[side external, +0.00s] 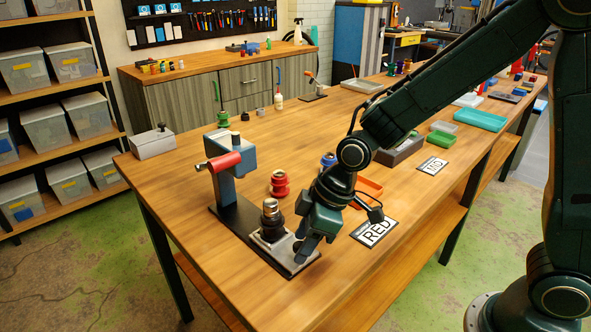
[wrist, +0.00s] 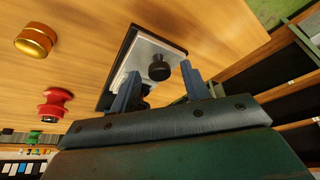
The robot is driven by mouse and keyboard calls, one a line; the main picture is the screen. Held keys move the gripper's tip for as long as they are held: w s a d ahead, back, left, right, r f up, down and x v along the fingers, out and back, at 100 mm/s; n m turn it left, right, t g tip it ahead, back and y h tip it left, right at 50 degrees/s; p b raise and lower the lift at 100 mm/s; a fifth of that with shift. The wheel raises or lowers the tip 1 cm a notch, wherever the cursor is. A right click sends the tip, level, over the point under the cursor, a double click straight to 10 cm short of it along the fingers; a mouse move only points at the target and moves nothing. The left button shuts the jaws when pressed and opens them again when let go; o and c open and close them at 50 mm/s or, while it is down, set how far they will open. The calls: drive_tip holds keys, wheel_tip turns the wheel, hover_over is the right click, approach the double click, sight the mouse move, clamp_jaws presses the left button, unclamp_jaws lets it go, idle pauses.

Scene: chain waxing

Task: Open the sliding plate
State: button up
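A silver metal plate (side external: 282,259) lies at the front end of a long black base (side external: 232,222) on the wooden table. In the wrist view the plate (wrist: 150,50) carries a black round knob (wrist: 159,68). My gripper (side external: 304,255) is low over the plate's right end in the side view, and the arm hides part of that area. In the wrist view my gripper (wrist: 160,71) is open. Its two fingers are on either side of the knob, with a visible gap at each side. The knob is hidden in the side view.
A red-handled blue press (side external: 228,160) stands on the base's far end. A red spool (side external: 279,183), an orange tray (side external: 367,188) and a RED label (side external: 374,232) are nearby. The table's front edge is close.

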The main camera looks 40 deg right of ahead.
drive_tip(key=shift+r, duration=0.1)
drive_tip(key=v, duration=1.3)
drive_tip(key=shift+r, duration=0.3)
drive_tip(key=shift+s+d, duration=0.15)
drive_tip(key=s+d+r+m+t+h, duration=0.2)
drive_tip(key=s+d+m, duration=0.7)
drive_tip(key=s, duration=0.6)
drive_tip(key=shift+d+r+h, duration=0.35)
drive_tip(key=shift+d+h, duration=0.25)
drive_tip(key=shift+d, duration=0.2)
